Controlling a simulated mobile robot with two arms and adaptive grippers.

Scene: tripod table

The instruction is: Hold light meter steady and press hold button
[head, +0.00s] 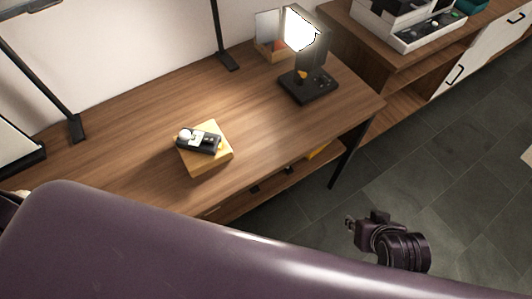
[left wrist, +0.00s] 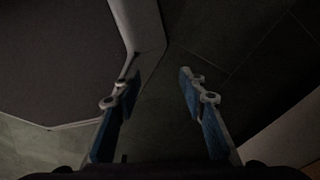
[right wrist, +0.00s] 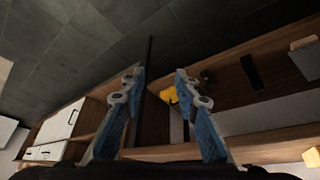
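The light meter (head: 199,142) is a small dark device with a pale round dome at its left end. It lies on a yellowish wooden block (head: 207,163) on the wooden table. Its buttons are too small to make out in the head view. My right gripper (head: 349,222) is beyond the table's front edge, to the right of and apart from the meter. In the right wrist view its fingers (right wrist: 158,82) are spread with nothing between them. My left gripper is hidden in the head view; in the left wrist view its fingers (left wrist: 158,85) are spread and empty over a dark floor.
A lit lamp (head: 308,84) on a dark base stands at the table's back right. Dark stand legs (head: 226,58) rise at the back. A shelf (head: 285,180) runs below the tabletop. A cabinet (head: 420,75) stands to the right. The tabletop around the block is clear.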

